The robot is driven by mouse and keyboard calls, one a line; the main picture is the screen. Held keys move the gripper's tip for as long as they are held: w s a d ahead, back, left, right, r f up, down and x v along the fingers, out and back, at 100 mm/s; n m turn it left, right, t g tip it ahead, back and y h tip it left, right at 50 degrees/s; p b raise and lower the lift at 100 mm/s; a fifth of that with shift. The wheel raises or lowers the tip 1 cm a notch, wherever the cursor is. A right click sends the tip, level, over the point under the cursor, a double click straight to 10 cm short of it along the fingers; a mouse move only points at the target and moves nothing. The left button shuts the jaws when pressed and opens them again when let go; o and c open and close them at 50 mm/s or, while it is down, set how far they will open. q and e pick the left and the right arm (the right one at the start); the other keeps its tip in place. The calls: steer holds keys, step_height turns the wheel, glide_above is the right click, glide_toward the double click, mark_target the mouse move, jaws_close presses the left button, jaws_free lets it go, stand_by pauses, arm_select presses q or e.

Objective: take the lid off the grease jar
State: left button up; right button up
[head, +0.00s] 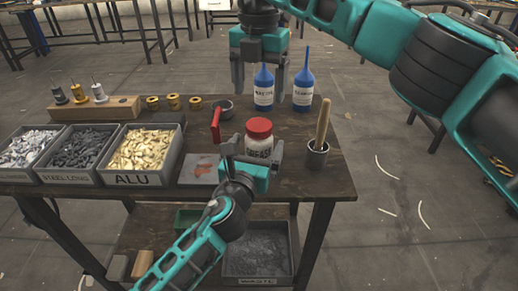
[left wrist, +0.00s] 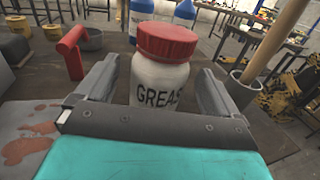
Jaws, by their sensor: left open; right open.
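The grease jar (head: 259,146) is white with a GREASE label and stands upright on the workbench. Its red lid (head: 259,127) is on top. In the left wrist view the jar (left wrist: 158,82) and lid (left wrist: 166,42) show between the fingers. My left gripper (head: 253,153) is open, with one finger on each side of the jar; I cannot tell whether they touch it. My right gripper (head: 259,75) is open and empty, above and behind the jar, in front of a blue bottle. The jar's lower part is partly hidden by my left gripper.
Two blue bottles (head: 303,90) stand behind the jar. A grey cup with a wooden-handled tool (head: 318,152) is at the right. A red-handled item (head: 216,124) and a stained grey plate (head: 198,170) are left. Rivet bins (head: 144,151) fill the bench's left side.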

arm_select(q)
steer(key=shift+x, duration=1.3)
